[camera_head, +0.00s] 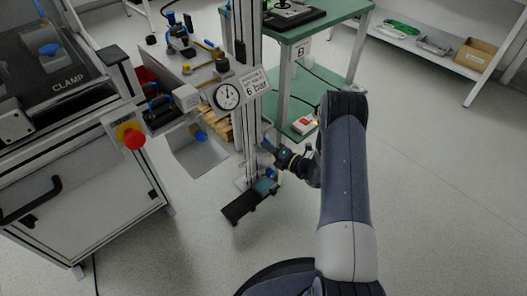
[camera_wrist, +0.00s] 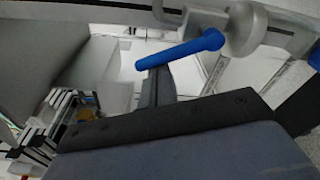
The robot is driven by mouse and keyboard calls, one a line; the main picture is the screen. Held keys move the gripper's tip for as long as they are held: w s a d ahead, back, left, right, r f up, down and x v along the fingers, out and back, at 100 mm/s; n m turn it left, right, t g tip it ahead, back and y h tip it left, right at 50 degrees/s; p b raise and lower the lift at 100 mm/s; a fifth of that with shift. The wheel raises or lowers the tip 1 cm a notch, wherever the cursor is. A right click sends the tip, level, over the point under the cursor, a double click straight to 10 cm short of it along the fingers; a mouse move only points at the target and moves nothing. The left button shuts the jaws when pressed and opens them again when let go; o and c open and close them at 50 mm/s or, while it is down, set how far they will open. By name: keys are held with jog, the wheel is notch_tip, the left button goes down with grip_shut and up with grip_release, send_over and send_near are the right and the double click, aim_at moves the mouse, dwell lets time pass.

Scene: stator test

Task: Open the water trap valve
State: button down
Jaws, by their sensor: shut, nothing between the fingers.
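In the wrist view a blue lever handle (camera_wrist: 180,50) slants across the upper middle, joined at its right end to a round grey valve body (camera_wrist: 246,28). The dark fingers of my gripper (camera_wrist: 156,86) are shut and empty, just below the blue lever in the picture. I cannot tell whether they touch it. In the head view my gripper (camera_head: 272,153) is low beside the aluminium post (camera_head: 249,120), at small blue parts there. The arm and gripper hide part of the valve area.
A pressure gauge (camera_head: 227,95) and a "6 bar" sign (camera_head: 256,84) are on the post. A black pedal-like part (camera_head: 248,203) lies at its foot. A green table (camera_head: 318,30) stands behind, and a cabinet with a red emergency button (camera_head: 133,138) is at left. The floor at right is clear.

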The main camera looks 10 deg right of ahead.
jog(key=d+m, duration=0.1)
jog(key=w+d+r+m, duration=0.1)
jog(key=m, duration=0.1)
jog(key=shift+w+r+y, duration=0.15)
jog(key=shift+y, duration=0.15)
dwell(0.4)
dwell(0.4)
